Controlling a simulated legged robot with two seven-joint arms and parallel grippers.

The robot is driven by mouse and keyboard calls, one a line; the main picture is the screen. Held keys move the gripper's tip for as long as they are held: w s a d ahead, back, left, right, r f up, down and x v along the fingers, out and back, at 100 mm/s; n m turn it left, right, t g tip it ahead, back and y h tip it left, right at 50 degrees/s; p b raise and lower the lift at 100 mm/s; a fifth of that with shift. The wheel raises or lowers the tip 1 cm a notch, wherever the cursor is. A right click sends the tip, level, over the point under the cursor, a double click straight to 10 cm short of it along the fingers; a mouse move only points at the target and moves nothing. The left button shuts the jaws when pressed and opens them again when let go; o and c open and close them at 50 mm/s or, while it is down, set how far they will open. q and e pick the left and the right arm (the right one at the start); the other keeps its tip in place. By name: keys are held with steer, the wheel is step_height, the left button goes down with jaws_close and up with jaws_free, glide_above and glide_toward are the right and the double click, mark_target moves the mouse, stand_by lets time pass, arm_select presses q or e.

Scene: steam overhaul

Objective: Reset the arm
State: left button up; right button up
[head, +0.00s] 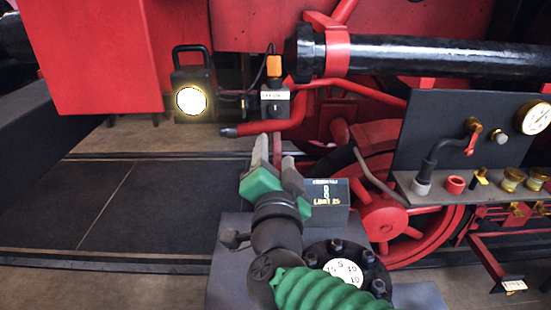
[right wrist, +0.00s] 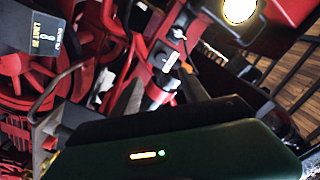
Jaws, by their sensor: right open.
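My right gripper (head: 275,162) is in the middle of the head view, above a grey stand, with its fingers pointing up and away. My right arm comes in from the bottom with a ribbed green sleeve. My left gripper is not in view.
A small display box (head: 328,192) stands just right of the gripper. A round dial (head: 344,270) is near my forearm. A lit lamp (head: 191,90) and a red pipe (head: 270,127) are beyond. A panel (head: 440,130) with fittings stands right. Dark floor plates (head: 150,205) lie clear at left.

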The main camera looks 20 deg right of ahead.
steer(key=shift+s+a, duration=0.1)
steer(key=shift+s, duration=0.4)
step_height(320, 180, down, 20)
steer(key=w+a+n+g+y, duration=0.1)
steer(key=a+n+g+y, duration=0.1)
steer(key=n+g+y, duration=0.55)
steer(key=s+d+f+n+g+h, duration=0.1)
steer(key=s+d+f+n+g, duration=0.1)
steer(key=s+f, duration=0.6)
steer(key=s+d+f+n+g+h, duration=0.1)
steer(key=s+d+f+n+g, duration=0.2)
steer(key=s+d+f+g, duration=0.2)
steer(key=s+f, duration=0.3)
steer(key=f, duration=0.4)
steer(key=shift+s+d, duration=0.2)
steer(key=shift+g+h, duration=0.25)
